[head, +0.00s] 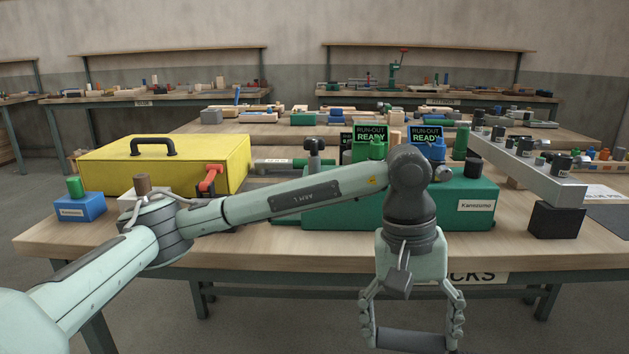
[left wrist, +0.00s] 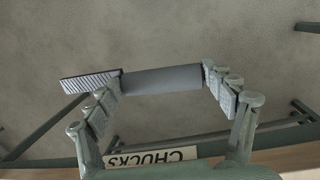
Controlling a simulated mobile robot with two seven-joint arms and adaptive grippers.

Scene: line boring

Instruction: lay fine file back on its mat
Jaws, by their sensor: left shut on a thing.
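My left gripper (head: 412,338) hangs in front of the bench's front edge, low in the head view. It is shut on a grey bar, which I take to be the fine file (head: 410,341). In the left wrist view the file (left wrist: 162,78) spans between the fingers, with a ridged end (left wrist: 88,83) sticking out past the left finger; the floor lies behind it. My right gripper is not in view.
The wooden bench (head: 300,250) carries a yellow case (head: 215,158), a blue block (head: 80,208), a green Kanresmo-like labelled housing (head: 475,190) and a grey rail (head: 530,168) on a black block (head: 556,220). A CHUCKS sign (left wrist: 150,158) hangs on the front edge.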

